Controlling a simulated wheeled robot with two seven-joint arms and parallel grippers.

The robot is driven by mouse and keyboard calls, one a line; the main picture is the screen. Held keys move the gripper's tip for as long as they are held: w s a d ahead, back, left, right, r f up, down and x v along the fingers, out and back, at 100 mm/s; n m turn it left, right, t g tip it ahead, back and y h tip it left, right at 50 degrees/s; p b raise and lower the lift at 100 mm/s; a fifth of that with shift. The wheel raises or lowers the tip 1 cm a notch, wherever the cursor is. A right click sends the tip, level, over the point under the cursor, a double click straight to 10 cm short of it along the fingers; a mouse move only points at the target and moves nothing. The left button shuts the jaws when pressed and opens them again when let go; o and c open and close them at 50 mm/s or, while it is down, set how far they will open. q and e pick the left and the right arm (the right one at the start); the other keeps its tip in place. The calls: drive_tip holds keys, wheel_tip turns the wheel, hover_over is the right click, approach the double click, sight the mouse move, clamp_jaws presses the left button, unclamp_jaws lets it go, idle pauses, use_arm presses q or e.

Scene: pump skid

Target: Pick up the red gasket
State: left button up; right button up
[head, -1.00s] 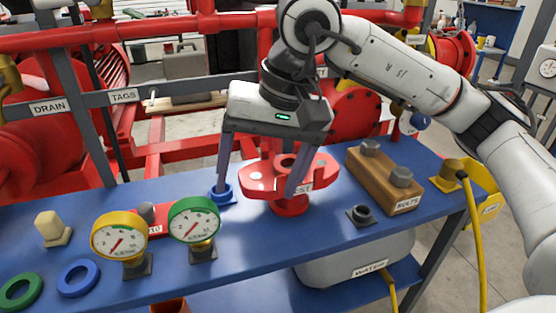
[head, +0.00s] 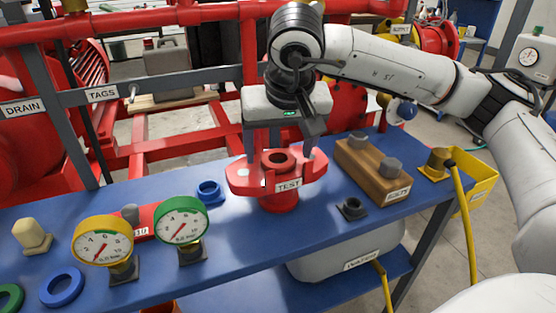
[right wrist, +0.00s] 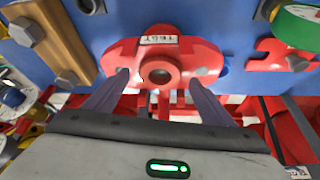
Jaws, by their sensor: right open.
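I cannot make out a separate red gasket in either view. The red flanged fixture labelled TEST (head: 278,182) stands on the blue bench, with a round raised hub and a dark hole in its top. It also shows in the right wrist view (right wrist: 118,58). My right gripper (head: 282,152) is open, pointing down at the far side of this fixture. Its fingertips are partly hidden behind the fixture in the head view. My left gripper is not in view.
A blue ring (head: 209,191) lies left of the fixture. A larger blue ring (head: 62,287) and a green ring (head: 10,297) lie at lower left. Two gauges (head: 182,220) stand in front. A wooden bolt block (head: 371,172) is at right. Red pipework lies behind.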

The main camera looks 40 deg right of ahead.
drive_tip(key=shift+w+d+f, duration=0.15)
drive_tip(key=shift+w+f, duration=0.05)
drive_tip(key=shift+f, duration=0.4)
drive_tip(key=c, duration=1.1)
